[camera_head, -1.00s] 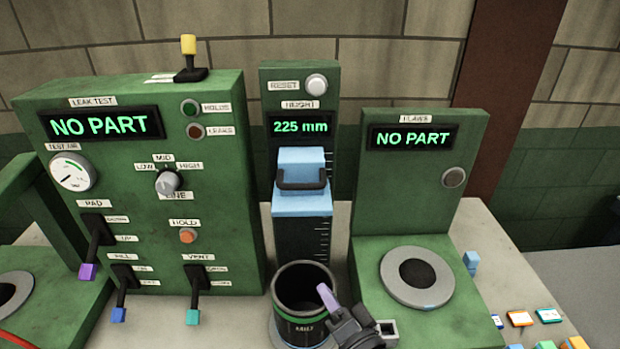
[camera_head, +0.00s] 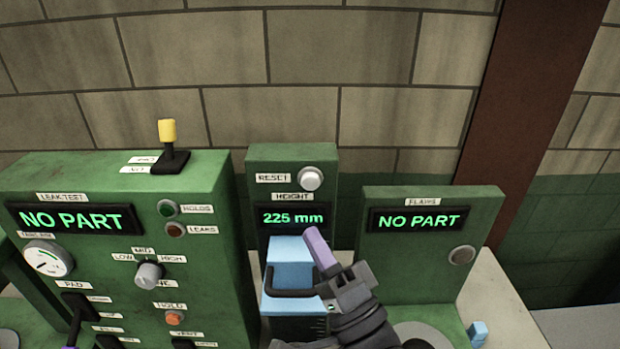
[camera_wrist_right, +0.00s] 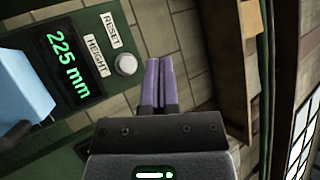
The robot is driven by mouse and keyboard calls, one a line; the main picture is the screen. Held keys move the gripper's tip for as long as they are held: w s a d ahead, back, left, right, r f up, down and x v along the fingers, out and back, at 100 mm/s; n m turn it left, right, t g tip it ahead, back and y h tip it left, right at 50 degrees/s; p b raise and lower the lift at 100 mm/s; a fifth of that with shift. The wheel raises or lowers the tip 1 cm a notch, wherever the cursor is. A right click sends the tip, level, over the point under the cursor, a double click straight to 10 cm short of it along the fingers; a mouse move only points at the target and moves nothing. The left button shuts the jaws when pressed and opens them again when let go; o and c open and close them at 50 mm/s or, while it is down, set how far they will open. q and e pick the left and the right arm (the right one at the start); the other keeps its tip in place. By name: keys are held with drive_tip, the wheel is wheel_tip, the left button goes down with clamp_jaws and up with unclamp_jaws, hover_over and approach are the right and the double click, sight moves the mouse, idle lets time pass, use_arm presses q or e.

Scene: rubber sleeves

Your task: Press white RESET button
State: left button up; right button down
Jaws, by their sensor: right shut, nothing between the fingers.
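The white RESET button (camera_head: 311,179) sits at the top right of the green height gauge panel (camera_head: 291,158), beside its RESET label. It also shows in the right wrist view (camera_wrist_right: 126,64), left of my fingertips. The display under it reads 225 mm. My right gripper (camera_head: 316,238) has purple fingers closed together and empty. In the head view its tips are below the button, over the right side of the gauge; in the right wrist view the fingers (camera_wrist_right: 159,80) stand apart from the button. My left gripper is not in view.
The blue gauge carriage (camera_head: 292,258) with a dark handle is just left of my right gripper. The leak test cabinet (camera_head: 195,270) stands to the left, the flaws station (camera_head: 430,245) to the right. Both displays read NO PART. A brick wall is behind.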

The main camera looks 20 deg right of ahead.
drive_tip(key=b, duration=0.3)
approach(310, 181)
drive_tip(key=w+a+r, duration=0.3)
drive_tip(key=r, duration=0.1)
drive_tip(key=shift+w+d+r, duration=0.1)
drive_tip(key=shift+w+r, duration=0.1)
drive_tip(key=shift+w, duration=0.4)
drive_tip(key=shift+w, duration=0.15)
idle(1.1)
drive_tip(key=shift+w+d, duration=0.1)
drive_tip(key=shift+w, duration=0.15)
drive_tip(key=shift+w+d, duration=0.1)
drive_tip(key=shift+w, duration=0.25)
idle(0.5)
drive_tip(key=shift+s, duration=0.8)
drive_tip(key=shift+a+p, duration=0.25)
drive_tip(key=shift+p, duration=0.1)
